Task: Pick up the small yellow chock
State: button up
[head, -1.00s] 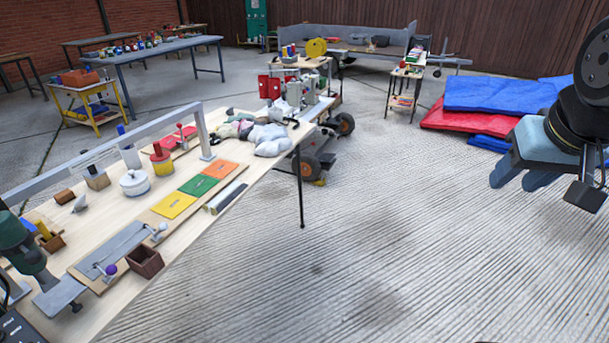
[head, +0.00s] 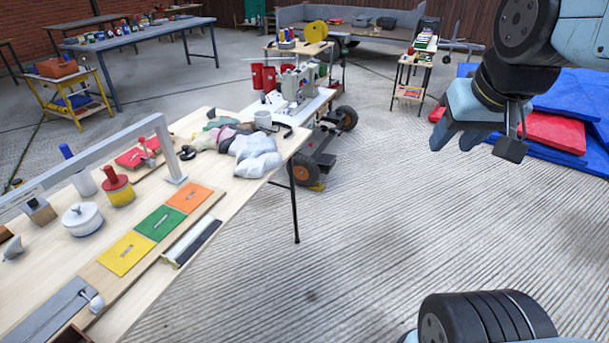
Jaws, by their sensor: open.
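A small yellow chock (head: 318,186) lies on the ribbed concrete floor against the bottom of the cart's near black wheel (head: 305,168). Only a small part of it shows; the wheel and its dark surroundings hide the rest. My gripper (head: 455,142) is at the upper right, held in the air well to the right of the chock and far from touching it. Its blue-grey fingers point down and to the left, apart, with nothing seen between them.
A long wooden workbench (head: 228,205) with tools, pots and coloured squares fills the left, its thin black leg (head: 295,210) standing near the chock. Red and blue mats (head: 555,132) lie at right. The middle floor is clear.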

aim_at(318, 187)
jog(key=u, duration=0.1)
jog(key=i, duration=1.15)
jog(key=u, duration=0.05)
